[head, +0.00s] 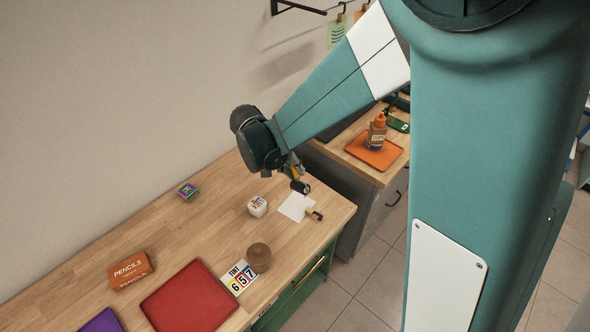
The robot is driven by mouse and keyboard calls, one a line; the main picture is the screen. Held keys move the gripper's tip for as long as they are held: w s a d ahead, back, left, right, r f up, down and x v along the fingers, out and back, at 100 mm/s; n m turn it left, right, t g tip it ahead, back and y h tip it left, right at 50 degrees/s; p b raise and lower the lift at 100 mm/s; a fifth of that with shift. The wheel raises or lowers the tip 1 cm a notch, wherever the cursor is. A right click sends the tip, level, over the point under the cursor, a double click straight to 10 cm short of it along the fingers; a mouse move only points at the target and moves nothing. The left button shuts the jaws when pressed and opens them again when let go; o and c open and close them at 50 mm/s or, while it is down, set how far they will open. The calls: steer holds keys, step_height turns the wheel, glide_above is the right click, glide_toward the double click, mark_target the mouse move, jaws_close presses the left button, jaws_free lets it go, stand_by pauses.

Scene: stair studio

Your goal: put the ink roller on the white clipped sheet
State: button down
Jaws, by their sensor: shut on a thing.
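My gripper (291,170) is shut on the ink roller (300,187), whose dark end shows just below the fingers. The fingers are small in the view and partly hide the roller's handle. The white clipped sheet (294,206) lies flat near the right end of the wooden counter, with a tan and dark clip (314,213) at its right edge. In the picture the roller is just above the sheet's upper edge. It looks held above the counter, but I cannot tell the exact height.
A small white printed block (257,206) stands left of the sheet. A brown round container (258,257) and a number card (238,277) are nearer the front edge. A red tray (190,303) and orange pencil box (130,270) lie left. An orange tray (373,154) holds a bottle (376,133).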

mark_target(302, 182)
stand_by(0.5)
steer(key=m, duration=0.2)
steer(key=s+d+r+m+p, duration=0.1)
steer(key=m, duration=0.1)
steer(key=shift+s+d+r+m, duration=0.1)
steer(key=shift+s+d+m, duration=0.1)
steer(key=shift+m, duration=0.2)
steer(key=m, duration=0.1)
steer(key=m+p, duration=0.1)
steer(key=m, duration=0.1)
steer(key=s+d+m, duration=0.1)
steer(key=shift+d+r+h, duration=0.1)
steer(key=shift+r+h, duration=0.25)
steer(key=shift+h, duration=0.05)
steer(key=shift+f, duration=2.9)
steer(key=shift+s+f, duration=0.1)
steer(key=shift+f, duration=0.05)
steer(key=shift+f, duration=1.95)
